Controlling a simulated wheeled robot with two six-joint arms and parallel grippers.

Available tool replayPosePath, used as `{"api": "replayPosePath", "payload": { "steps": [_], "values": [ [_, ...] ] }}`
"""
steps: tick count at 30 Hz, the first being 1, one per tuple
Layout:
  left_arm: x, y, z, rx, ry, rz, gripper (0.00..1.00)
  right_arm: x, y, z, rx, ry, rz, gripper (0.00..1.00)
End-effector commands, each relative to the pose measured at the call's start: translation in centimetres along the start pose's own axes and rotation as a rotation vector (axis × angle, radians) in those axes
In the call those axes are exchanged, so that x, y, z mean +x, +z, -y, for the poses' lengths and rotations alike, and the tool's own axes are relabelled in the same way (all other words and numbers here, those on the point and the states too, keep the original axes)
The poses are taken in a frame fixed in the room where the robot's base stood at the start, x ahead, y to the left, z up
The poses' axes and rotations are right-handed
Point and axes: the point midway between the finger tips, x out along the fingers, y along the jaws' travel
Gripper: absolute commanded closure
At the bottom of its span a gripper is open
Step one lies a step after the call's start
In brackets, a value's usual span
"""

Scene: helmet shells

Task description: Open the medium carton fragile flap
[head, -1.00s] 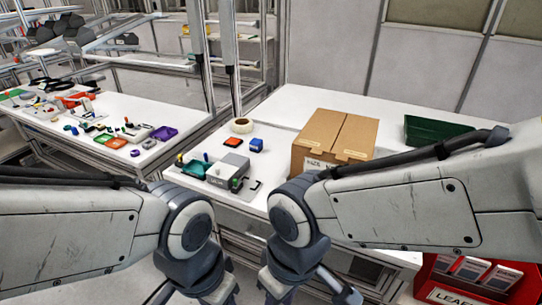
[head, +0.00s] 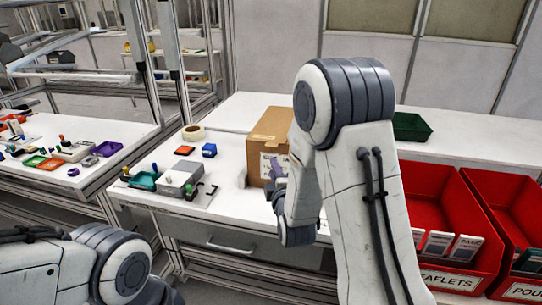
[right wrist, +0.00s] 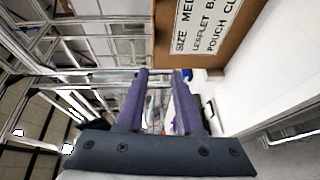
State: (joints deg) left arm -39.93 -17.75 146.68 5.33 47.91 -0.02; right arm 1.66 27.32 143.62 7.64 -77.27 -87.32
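The medium carton (head: 262,142) is a brown cardboard box on the white table in the head view. It has a white label on its front, and my right arm hides its right part and much of its top. In the right wrist view the carton (right wrist: 236,18) fills the top, with its printed label reading "SIZE MED". The flap's state cannot be made out. My right gripper (head: 277,172) is close to the carton's front in the head view. In the right wrist view its two purple fingers (right wrist: 161,78) stand apart with nothing seen between them. My left gripper is out of view.
A tape roll (head: 193,132), a blue block (head: 209,150) and a grey device (head: 180,178) lie left of the carton. A green bin (head: 411,127) stands behind my right arm. Red bins (head: 505,215) with leaflets and pouches hang at the right front.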

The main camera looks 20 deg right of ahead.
Motion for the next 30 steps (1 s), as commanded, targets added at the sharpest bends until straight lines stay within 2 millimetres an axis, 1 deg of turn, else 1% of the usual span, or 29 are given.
{"api": "replayPosePath", "payload": {
  "steps": [1,3,5,8,15,21,25,30],
  "values": [
    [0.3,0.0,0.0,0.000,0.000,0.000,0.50,0.1,0.8,0.1,-0.029,0.027,0.016,0.65],
    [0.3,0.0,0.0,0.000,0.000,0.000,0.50,0.3,1.2,-0.2,-0.056,0.053,0.026,0.65],
    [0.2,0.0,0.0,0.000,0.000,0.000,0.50,0.6,1.4,-0.5,-0.067,0.065,0.030,0.65],
    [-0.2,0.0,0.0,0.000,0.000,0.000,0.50,1.7,1.4,-0.8,-0.069,0.070,0.031,0.65],
    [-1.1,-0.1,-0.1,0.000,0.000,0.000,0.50,6.2,1.5,-1.1,-0.068,0.069,0.029,0.65],
    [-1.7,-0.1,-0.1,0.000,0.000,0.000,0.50,9.2,1.6,-1.2,-0.067,0.068,0.029,0.65],
    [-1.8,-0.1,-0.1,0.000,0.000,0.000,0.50,10.2,1.6,-1.2,-0.067,0.066,0.029,0.65],
    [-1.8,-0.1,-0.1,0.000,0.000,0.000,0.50,10.6,1.6,-1.2,-0.067,0.067,0.028,0.65]
  ]
}}
